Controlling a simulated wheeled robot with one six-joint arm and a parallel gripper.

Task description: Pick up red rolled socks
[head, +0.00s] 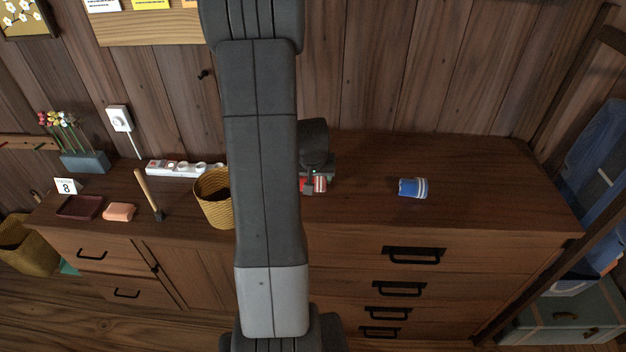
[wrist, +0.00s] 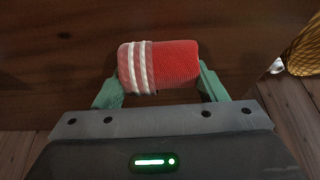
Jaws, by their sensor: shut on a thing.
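The red rolled socks (wrist: 175,66) with white stripes at one end are between the green fingers of my gripper (wrist: 160,88) in the wrist view. The fingers press on the two ends of the roll, and the gripper is shut on it. In the head view the red socks (head: 319,184) show partly, above or on the dresser top, just right of my arm. My gripper (head: 314,186) is mostly hidden there by my own arm and wrist. I cannot tell whether the socks touch the dresser top.
Blue rolled socks (head: 410,188) lie on the dresser top (head: 480,190) to the right, with free room around them. A wicker basket (head: 212,205) stands left of my arm. A power strip (head: 180,168), a wooden-handled tool (head: 150,195) and a tray (head: 80,208) are further left.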

